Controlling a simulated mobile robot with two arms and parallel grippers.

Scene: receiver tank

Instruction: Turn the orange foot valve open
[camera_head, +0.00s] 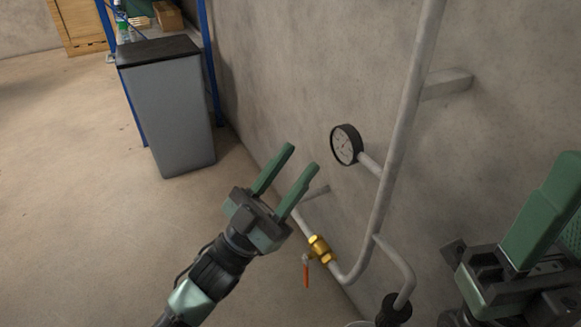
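The foot valve is a brass body (320,249) on the low grey pipe near the wall's foot. Its orange lever (306,275) hangs straight down from it. My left gripper (291,158) is open and empty, with its green fingers apart and pointing up and right. In the picture it lies above and left of the valve, apart from the lever. My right gripper (545,215) is at the right edge, partly cut off. One green finger shows clearly, and the gap between its fingers cannot be made out.
A round gauge (346,145) sticks out from the grey pipe (399,130) along the concrete wall. A dark fitting (394,309) is at the bottom. A grey cabinet (168,110) stands at back left beside a blue-framed shelf (211,60). The floor at left is clear.

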